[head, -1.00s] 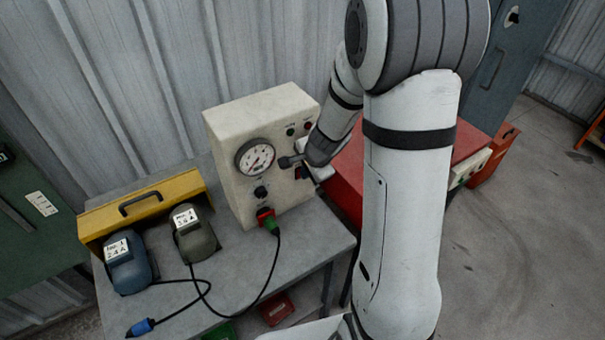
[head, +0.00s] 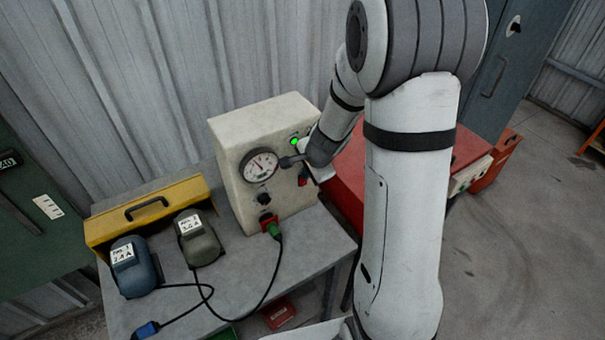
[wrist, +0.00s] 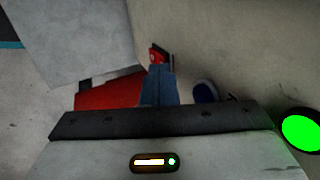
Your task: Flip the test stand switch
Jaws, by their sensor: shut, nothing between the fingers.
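The test stand (head: 235,180) is a cream box on the grey bench, with a round gauge (head: 259,165), a black knob (head: 263,199) and a lit green lamp (head: 294,142). A small red switch (head: 304,176) shows low on the right of its front face, partly behind my gripper. The lit green lamp (wrist: 301,133) shows at right.
A green plug (head: 274,231) with a black cable sits in the panel's red socket. A blue motor (head: 134,268), a grey-green motor (head: 199,243) and a yellow box (head: 150,212) stand left. A red cabinet (head: 345,185) is right of the stand.

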